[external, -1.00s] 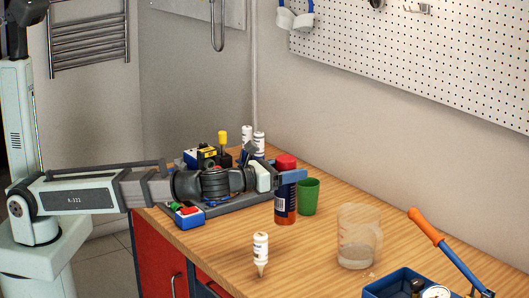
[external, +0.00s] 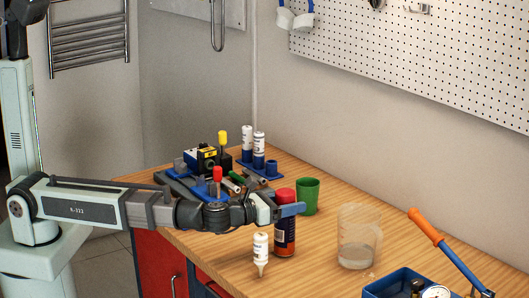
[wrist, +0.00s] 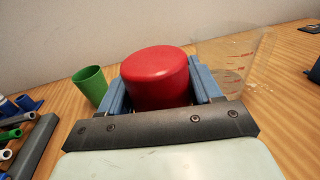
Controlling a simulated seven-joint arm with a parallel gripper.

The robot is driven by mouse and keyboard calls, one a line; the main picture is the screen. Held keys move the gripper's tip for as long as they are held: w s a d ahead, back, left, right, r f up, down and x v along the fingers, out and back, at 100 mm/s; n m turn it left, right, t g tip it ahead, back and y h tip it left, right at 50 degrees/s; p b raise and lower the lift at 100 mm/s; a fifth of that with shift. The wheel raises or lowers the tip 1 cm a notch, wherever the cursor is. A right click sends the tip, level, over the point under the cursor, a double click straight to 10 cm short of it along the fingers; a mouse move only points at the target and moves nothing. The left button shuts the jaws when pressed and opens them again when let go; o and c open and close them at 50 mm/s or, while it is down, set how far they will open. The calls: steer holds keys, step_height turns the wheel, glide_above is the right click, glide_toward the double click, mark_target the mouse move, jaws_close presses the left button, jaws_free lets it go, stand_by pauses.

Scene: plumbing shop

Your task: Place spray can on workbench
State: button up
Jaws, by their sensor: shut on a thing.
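The spray can (external: 285,235) is upright, with a red cap and a dark blue and orange body. My gripper (external: 290,210) is shut on its upper part, just below the cap. In the wrist view the red cap (wrist: 156,78) stands between the two blue fingers; the body below is hidden. The can's base is over the wooden workbench (external: 312,268); I cannot tell whether it touches the wood or hangs just above it.
A green cup (external: 308,197) stands close behind the can. A clear beaker (external: 357,245) stands to the right. A white nozzle bottle (external: 261,247) is near the front left. A grey tray of tools (external: 175,182) lies at the back left. A blue box (external: 385,284) sits at the front right.

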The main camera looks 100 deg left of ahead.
steer(key=shift+f, duration=0.2)
steer(key=o, duration=1.6)
steer(key=shift+o, duration=0.2)
steer(key=shift+r, duration=0.15)
steer(key=shift+s+d, duration=0.1)
steer(key=shift+s, duration=0.15)
steer(key=v, duration=1.1)
steer(key=shift+s, duration=0.15)
steer(key=shift+d, duration=0.15)
